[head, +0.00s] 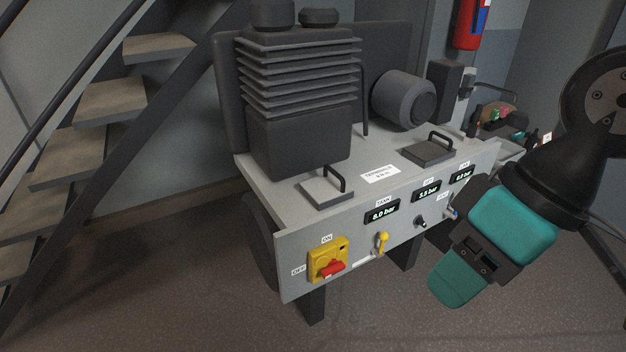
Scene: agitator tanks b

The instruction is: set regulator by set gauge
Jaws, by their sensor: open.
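A grey machine panel (350,250) carries three digital gauges on its sloping front. The middle gauge, the set gauge (426,191), seems to read 5.8 bar. The tank gauge (382,212) on its left reads 8.0 bar. The line gauge (461,174) on its right shows about 6 bar, its last digit too small to be sure. A small dark knob (420,222), which looks like the regulator, sits below the set gauge. My gripper (470,262), teal and black, is open and empty in front of the panel's right end, to the right of and apart from the knob.
A yellow lever (382,243) and a red switch (330,268) on a yellow plate are left of the knob. A small blue-and-red fitting (452,213) is close to my gripper. Stairs (110,100) stand at the left. Floor in front is clear.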

